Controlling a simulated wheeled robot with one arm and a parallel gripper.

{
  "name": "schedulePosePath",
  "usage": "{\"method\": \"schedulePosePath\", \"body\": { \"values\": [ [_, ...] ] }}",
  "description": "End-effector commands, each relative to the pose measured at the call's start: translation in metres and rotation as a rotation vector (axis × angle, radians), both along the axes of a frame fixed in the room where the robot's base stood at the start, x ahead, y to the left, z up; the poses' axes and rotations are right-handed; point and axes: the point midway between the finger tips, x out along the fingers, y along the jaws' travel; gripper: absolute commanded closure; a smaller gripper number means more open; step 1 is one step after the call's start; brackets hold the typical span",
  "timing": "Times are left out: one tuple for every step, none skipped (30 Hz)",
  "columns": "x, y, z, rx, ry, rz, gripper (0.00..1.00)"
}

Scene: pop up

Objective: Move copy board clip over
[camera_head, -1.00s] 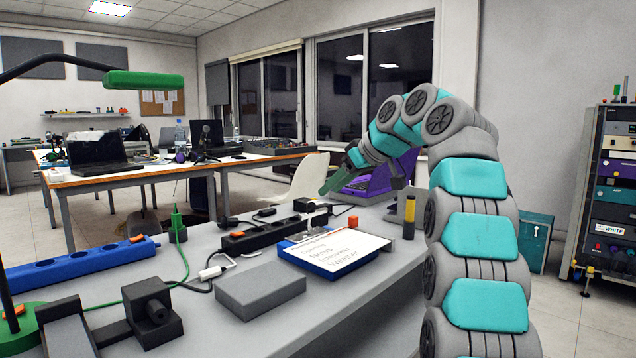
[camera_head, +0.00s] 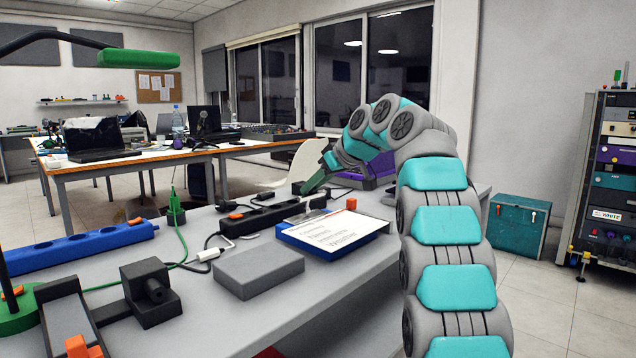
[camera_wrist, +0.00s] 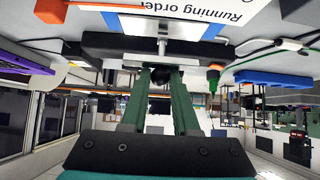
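The copy board (camera_head: 300,243) is blue with a white printed sheet. It lies flat on the grey bench, its silver clip (camera_head: 306,214) on the far edge. In the wrist view the clip (camera_wrist: 166,24) shows at the top, beside the sheet's words "Running order". My gripper (camera_head: 304,190) reaches in low over the bench from the right, beyond the clip edge.
A black power strip (camera_head: 262,217) lies close by the board's clip edge. A grey block (camera_head: 258,271) lies in front left, with a white plug and cable behind it. An orange block (camera_head: 351,203) and a purple case (camera_head: 380,168) are to the right.

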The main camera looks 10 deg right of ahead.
Motion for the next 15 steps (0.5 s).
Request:
{"method": "schedulePosePath", "body": {
  "values": [
    [0.0001,0.0000,-0.0001,0.000,0.000,0.000,0.79],
    [0.0001,0.0000,-0.0001,0.000,0.000,0.000,0.82],
    [-0.0001,0.0001,0.0001,0.000,0.000,0.000,0.86],
    [0.0000,0.0001,0.0001,0.000,0.000,0.000,0.90],
    [0.0000,0.0000,0.0001,0.000,0.000,0.000,0.93],
    [-0.0001,-0.0001,0.0003,0.000,0.000,0.000,0.98],
    [-0.0002,0.0000,0.0003,0.000,0.000,0.000,1.00],
    [-0.0001,-0.0001,0.0003,0.000,0.000,0.000,1.00],
    [-0.0002,-0.0001,0.0003,0.001,-0.001,0.000,1.00],
    [-0.0004,-0.0003,0.0001,0.001,-0.001,0.000,1.00],
    [-0.0006,-0.0005,-0.0001,0.001,-0.001,0.000,1.00],
    [-0.0013,-0.0009,-0.0009,0.000,-0.001,-0.001,1.00],
    [-0.0019,-0.0015,-0.0015,0.000,-0.001,-0.001,1.00],
    [-0.0027,-0.0021,-0.0023,0.000,-0.001,-0.001,1.00],
    [-0.0041,-0.0032,-0.0034,0.000,-0.001,-0.001,1.00]
  ]
}}
